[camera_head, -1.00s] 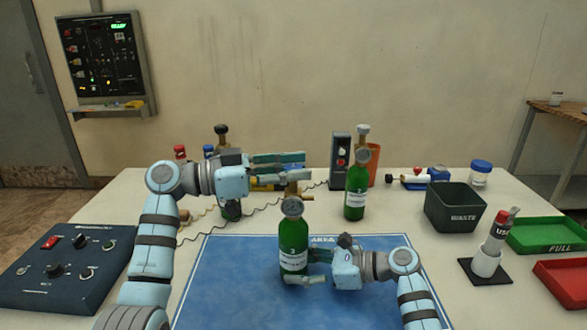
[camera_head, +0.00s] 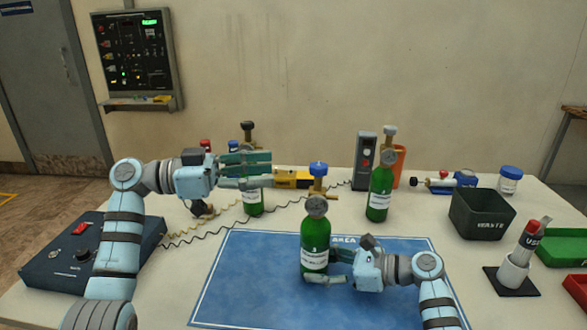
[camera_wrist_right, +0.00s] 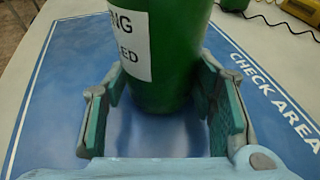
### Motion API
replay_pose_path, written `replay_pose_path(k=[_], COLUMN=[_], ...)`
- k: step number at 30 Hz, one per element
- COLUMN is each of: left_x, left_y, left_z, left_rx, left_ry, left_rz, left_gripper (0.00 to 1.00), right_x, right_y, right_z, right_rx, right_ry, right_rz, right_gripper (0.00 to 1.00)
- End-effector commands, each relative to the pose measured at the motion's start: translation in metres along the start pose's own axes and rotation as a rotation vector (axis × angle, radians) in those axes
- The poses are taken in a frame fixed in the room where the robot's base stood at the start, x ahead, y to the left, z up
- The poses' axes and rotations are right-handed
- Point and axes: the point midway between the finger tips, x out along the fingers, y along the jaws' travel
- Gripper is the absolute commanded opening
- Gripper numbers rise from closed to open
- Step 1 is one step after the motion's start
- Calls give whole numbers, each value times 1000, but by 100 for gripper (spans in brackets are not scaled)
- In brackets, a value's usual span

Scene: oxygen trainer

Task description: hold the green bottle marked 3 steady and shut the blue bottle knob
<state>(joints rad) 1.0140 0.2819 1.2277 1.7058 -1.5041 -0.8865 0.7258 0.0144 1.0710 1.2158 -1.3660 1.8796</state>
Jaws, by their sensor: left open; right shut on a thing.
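The green bottle marked 3 (camera_head: 314,252) stands upright on the blue check-area mat (camera_head: 240,285). A round gauge (camera_head: 316,207) and a brass valve top it, with the blue knob (camera_head: 318,168) uppermost. My right gripper (camera_head: 329,268) is shut on the bottle's lower body from the right; the right wrist view shows the green bottle (camera_wrist_right: 168,60) between its fingers. My left gripper (camera_head: 268,170) is open and empty, its fingers pointing right, apart from the blue knob and left of it. I cannot tell from the picture how far the knob is turned.
Another green bottle (camera_head: 379,195) stands behind to the right, and one (camera_head: 254,202) behind my left gripper. A yellow device (camera_head: 293,181) lies behind the knob. A waste bin (camera_head: 482,212) and a holder with a red-topped cylinder (camera_head: 515,272) stand right. A control box (camera_head: 60,262) is left.

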Motion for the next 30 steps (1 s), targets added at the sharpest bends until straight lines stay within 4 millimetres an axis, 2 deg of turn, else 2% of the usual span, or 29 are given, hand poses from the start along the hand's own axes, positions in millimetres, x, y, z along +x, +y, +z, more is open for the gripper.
replay_pose_path(k=[3,12,13,17,26,30], left_x=[-10,-11,-11,-11,-10,-10], left_y=[0,0,0,0,0,0], left_z=[0,0,0,0,0,0], left_rx=[0,0,0,0,0,0], left_ry=[0,0,0,1,1,1], left_rz=[0,0,0,0,1,1], left_gripper=[49,49,49,49,49,49], right_x=[0,0,0,0,0,-13], right_y=[0,0,0,0,0,-1], right_z=[0,0,0,0,0,-1], right_rx=[0,0,0,0,0,0], right_ry=[0,0,0,0,0,1], right_rz=[1,1,1,1,0,-2], right_gripper=[36,36,53,74,75,75])
